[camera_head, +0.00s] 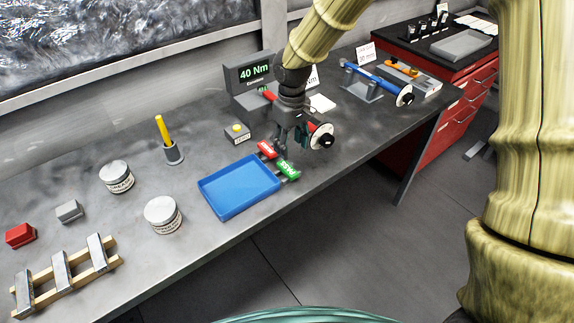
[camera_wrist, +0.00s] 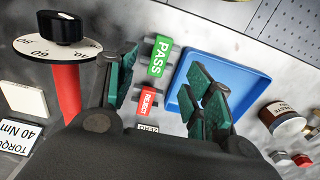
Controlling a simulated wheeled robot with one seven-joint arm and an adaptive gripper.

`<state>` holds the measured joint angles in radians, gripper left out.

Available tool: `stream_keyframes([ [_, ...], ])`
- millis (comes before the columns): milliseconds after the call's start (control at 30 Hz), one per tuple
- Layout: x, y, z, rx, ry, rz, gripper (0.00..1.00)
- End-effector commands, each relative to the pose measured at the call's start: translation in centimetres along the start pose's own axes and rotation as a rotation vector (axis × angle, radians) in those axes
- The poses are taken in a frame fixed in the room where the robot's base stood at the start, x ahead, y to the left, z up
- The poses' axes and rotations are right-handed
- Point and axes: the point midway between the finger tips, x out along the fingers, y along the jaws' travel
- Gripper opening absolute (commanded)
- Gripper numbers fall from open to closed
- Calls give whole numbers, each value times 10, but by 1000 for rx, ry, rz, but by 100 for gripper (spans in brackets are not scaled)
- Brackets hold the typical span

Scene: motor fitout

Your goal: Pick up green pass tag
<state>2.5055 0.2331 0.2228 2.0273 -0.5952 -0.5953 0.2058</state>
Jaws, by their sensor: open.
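The green PASS tag (camera_head: 288,169) lies on the grey bench beside the right edge of the blue tray. My gripper (camera_head: 284,145) points down over the bench, just behind the tag in the head view. In the wrist view my gripper (camera_wrist: 163,85) has its green-padded fingers spread apart, with nothing held. A red REJECT tag (camera_wrist: 149,101) lies close to the PASS tag; it also shows in the head view (camera_head: 266,149).
The blue tray (camera_head: 239,190) is empty. A red-handled torque tool with a white dial (camera_head: 321,136) is close to my gripper's right. White tubs (camera_head: 163,215), a yellow-handled tool (camera_head: 163,130) and a wooden rack (camera_head: 65,278) are left.

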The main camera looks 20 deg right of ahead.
Motion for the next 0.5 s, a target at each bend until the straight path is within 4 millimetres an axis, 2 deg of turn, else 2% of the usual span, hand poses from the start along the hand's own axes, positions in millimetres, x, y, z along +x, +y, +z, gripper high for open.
stream_keyframes([
  [233,31,-1,0,-2,-3,-2,52],
  [500,45,0,0,2,-1,-2,52],
])
